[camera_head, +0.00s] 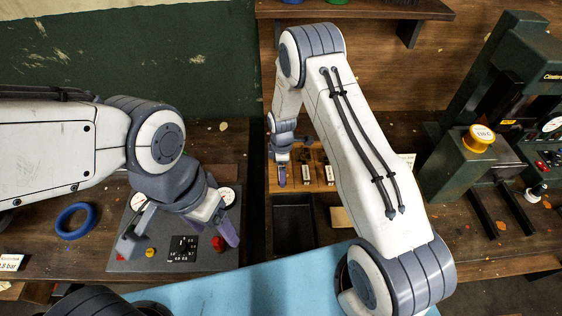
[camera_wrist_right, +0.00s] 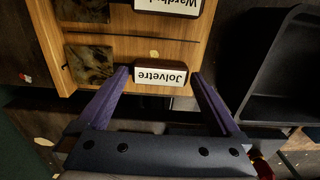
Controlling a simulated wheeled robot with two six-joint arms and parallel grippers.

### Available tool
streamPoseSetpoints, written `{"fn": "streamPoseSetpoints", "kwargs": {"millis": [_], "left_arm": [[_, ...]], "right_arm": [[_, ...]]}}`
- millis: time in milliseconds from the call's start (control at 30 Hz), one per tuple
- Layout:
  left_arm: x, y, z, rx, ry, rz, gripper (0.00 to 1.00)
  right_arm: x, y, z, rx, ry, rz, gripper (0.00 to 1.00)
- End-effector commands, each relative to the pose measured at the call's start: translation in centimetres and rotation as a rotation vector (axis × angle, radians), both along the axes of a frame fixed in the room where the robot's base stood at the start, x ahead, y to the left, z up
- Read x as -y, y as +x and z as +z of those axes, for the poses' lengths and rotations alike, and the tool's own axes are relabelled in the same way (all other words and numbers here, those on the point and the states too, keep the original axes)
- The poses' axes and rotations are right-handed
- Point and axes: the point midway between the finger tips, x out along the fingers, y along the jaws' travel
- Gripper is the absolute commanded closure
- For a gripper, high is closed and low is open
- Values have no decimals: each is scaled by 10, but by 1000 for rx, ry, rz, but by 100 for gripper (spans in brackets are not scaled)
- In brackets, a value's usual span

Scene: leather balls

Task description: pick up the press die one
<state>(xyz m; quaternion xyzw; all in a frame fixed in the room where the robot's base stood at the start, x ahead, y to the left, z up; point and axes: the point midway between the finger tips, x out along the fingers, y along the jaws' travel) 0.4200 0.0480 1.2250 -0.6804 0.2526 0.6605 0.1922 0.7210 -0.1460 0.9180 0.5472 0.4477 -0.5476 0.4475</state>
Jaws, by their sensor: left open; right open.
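A wooden rack (camera_head: 318,186) holds dark blocks with white labels; I cannot tell for certain which is press die one. In the right wrist view, a dark block labelled "Jolvetre" (camera_wrist_right: 161,76) sits at the rack's near edge, its label upside down. A second labelled block (camera_wrist_right: 168,6) is cut off at the top. My right gripper (camera_wrist_right: 161,84) is open, with its purple fingers on either side of the "Jolvetre" block; contact cannot be told. In the head view, my right gripper (camera_head: 282,172) is over the rack's left part. My left gripper (camera_head: 182,232) is open above a grey panel.
A black tray (camera_head: 293,222) lies in front of the rack and also shows in the right wrist view (camera_wrist_right: 275,105). A blue ring (camera_head: 75,221) lies left of the grey gauge panel (camera_head: 160,262). A green press (camera_head: 470,165) with a yellow knob stands at the right.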

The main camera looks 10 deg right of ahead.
Motion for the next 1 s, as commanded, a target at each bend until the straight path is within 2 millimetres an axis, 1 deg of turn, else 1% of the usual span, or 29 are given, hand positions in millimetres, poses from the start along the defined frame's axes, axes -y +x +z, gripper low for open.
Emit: {"fn": "streamPoseSetpoints", "kwargs": {"millis": [100,267,367,400,433,767,867,1000], "left_arm": [[0,0,1,0,0,0,28],[0,0,1,0,0,0,28],[0,0,1,0,0,0,28],[0,0,1,0,0,0,28],[0,0,1,0,0,0,28],[0,0,0,0,0,0,28],[0,0,-3,0,0,0,28],[0,0,-11,0,0,2,28]], "right_arm": [[0,0,-4,0,0,0,0],[0,0,-4,1,0,0,0],[0,0,-4,1,0,0,34],[0,0,-4,1,0,0,50],[0,0,-4,1,0,0,59],[0,1,-1,4,0,0,59],[0,2,3,5,0,0,59],[0,2,14,6,1,0,59]]}}
